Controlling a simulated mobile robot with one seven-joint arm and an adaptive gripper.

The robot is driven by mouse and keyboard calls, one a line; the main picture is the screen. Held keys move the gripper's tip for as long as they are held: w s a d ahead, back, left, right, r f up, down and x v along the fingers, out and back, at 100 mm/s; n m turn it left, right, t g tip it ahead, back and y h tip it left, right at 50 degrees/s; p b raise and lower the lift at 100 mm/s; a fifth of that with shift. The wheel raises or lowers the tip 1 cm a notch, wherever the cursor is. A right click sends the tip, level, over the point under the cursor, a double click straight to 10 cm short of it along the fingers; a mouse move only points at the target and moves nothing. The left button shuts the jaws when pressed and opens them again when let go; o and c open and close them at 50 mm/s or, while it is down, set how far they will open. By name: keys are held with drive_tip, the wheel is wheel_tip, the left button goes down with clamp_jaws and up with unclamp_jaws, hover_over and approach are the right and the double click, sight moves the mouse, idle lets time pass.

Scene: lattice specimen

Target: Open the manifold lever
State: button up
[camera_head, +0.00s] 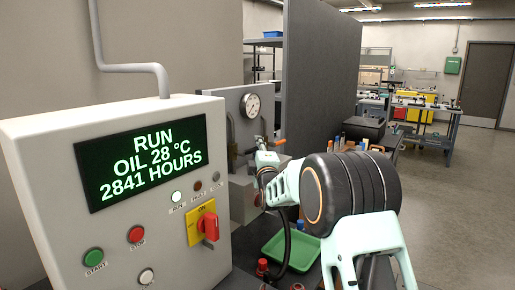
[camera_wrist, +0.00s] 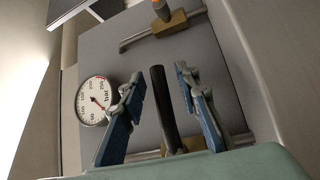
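The manifold is a grey panel with brass valve blocks and pipes. In the wrist view a black lever-like bar (camera_wrist: 163,105) stands between the fingers of my gripper (camera_wrist: 160,77). Its lower end meets a brass fitting (camera_wrist: 188,146), partly hidden by my gripper. My gripper is open, with a visible gap on both sides of the bar. Another brass valve block (camera_wrist: 170,23) with a black stub and an orange-tipped part (camera_wrist: 197,12) is at the top. In the head view my gripper (camera_head: 264,143) is at the panel (camera_head: 238,95), near an orange part (camera_head: 280,141).
A pressure gauge (camera_wrist: 97,100) is left of my fingers in the wrist view. In the head view a control cabinet (camera_head: 60,170) stands close on the left, with a red rotary switch (camera_head: 210,226). A green tray (camera_head: 292,250) lies below my arm. A tall grey partition (camera_head: 320,75) stands behind.

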drive_tip(key=shift+c, duration=0.6)
clamp_jaws()
